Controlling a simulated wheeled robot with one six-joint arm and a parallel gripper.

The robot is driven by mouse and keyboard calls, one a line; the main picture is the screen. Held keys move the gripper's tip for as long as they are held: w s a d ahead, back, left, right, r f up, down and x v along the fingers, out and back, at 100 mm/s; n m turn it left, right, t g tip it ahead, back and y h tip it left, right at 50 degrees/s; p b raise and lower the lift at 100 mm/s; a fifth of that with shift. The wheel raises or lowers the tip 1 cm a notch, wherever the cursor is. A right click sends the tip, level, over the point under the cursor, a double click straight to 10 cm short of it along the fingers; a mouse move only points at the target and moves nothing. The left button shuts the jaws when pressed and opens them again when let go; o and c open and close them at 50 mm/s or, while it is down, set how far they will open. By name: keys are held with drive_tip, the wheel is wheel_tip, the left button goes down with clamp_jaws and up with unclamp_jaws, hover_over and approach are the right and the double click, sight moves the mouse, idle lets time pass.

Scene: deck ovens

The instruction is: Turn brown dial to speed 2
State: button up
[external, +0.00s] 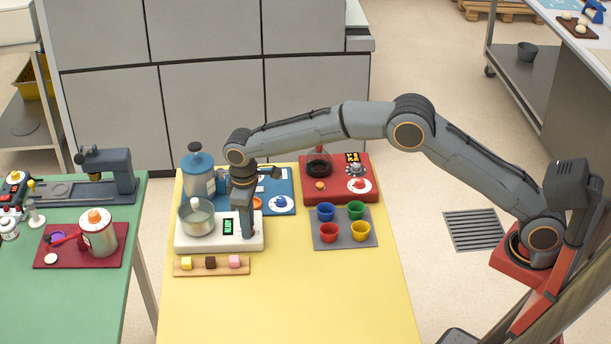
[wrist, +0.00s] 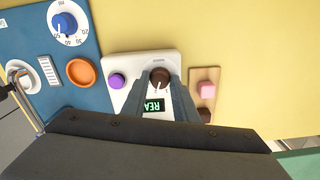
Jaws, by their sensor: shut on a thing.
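The brown dial (wrist: 160,76) sits on the white machine (wrist: 140,65), beside its green-lit display (wrist: 154,105), which shows letters beginning "REA". My gripper (wrist: 163,84) is shut on the dial, with one finger on each side of it. The speed marks around the dial are too small to read, so its setting cannot be told. In the external view my gripper (external: 246,234) points down onto the right end of the white machine (external: 212,244), and its fingers mostly hide the dial.
A metal bowl (external: 197,221) stands on the machine's left. A wooden strip with coloured cubes (external: 211,270) lies in front. Behind is a blue station with a blue dial (wrist: 65,24); a purple knob (wrist: 117,81) is near the brown dial. Coloured cups (external: 327,211) stand right. The front yellow table is clear.

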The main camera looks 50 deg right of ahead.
drive_tip(key=shift+r, duration=0.1)
drive_tip(key=o, duration=1.1)
drive_tip(key=shift+c, duration=0.2)
drive_tip(key=shift+r+b, duration=0.75)
drive_tip(key=shift+r, duration=3.1)
